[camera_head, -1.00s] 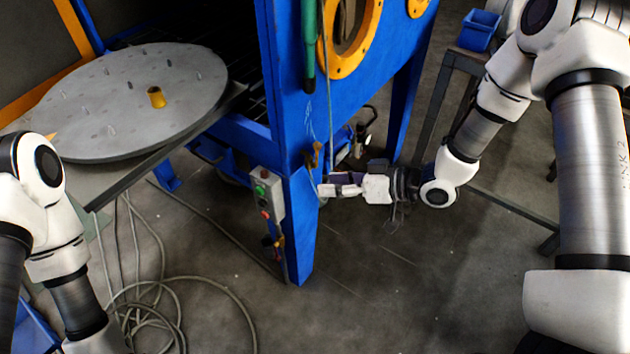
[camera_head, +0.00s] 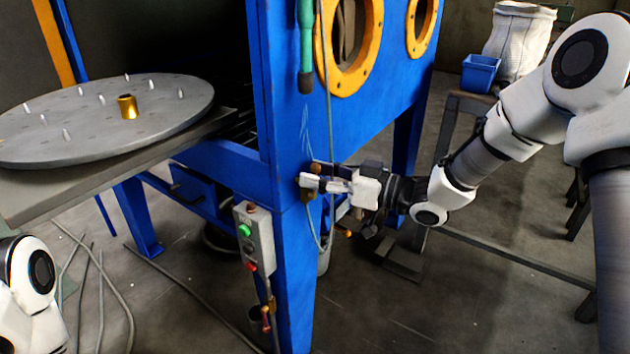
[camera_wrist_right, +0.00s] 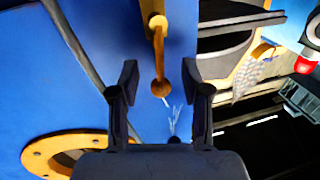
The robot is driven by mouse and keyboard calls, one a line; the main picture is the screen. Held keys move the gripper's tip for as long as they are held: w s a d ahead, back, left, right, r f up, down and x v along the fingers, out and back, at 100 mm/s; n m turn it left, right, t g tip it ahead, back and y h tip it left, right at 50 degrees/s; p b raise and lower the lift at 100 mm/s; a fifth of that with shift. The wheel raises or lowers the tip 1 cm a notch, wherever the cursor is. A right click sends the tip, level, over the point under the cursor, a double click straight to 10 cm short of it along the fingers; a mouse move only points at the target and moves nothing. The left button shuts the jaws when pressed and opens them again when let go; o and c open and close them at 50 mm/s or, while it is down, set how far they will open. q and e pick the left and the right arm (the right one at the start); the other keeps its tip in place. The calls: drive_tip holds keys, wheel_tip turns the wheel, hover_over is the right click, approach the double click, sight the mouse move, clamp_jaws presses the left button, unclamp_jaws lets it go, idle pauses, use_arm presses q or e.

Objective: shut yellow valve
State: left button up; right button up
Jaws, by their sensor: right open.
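The yellow valve's handle (camera_wrist_right: 159,50) shows in the right wrist view as an orange-yellow lever with a rounded end, against the blue cabinet wall. It lies between the two dark fingers of my right gripper (camera_wrist_right: 159,78), which are open and apart from it on both sides. In the head view my right gripper (camera_head: 312,181) is at the cabinet's front corner post and largely hides the valve. Only small brownish bits show around the fingertips there. My left arm shows at the lower left edge of the head view, with its gripper out of the picture.
The blue cabinet (camera_head: 285,110) has orange porthole rings (camera_head: 371,45). A grey control box (camera_head: 254,238) hangs on its post, left of my right gripper. A round grey turntable (camera_head: 60,140) bears a yellow cylinder (camera_head: 128,106). A blue bin (camera_head: 480,73) stands at the right.

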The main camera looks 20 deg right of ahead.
drive_tip(key=shift+w+a, duration=0.25)
drive_tip(key=shift+a, duration=0.05)
clamp_jaws()
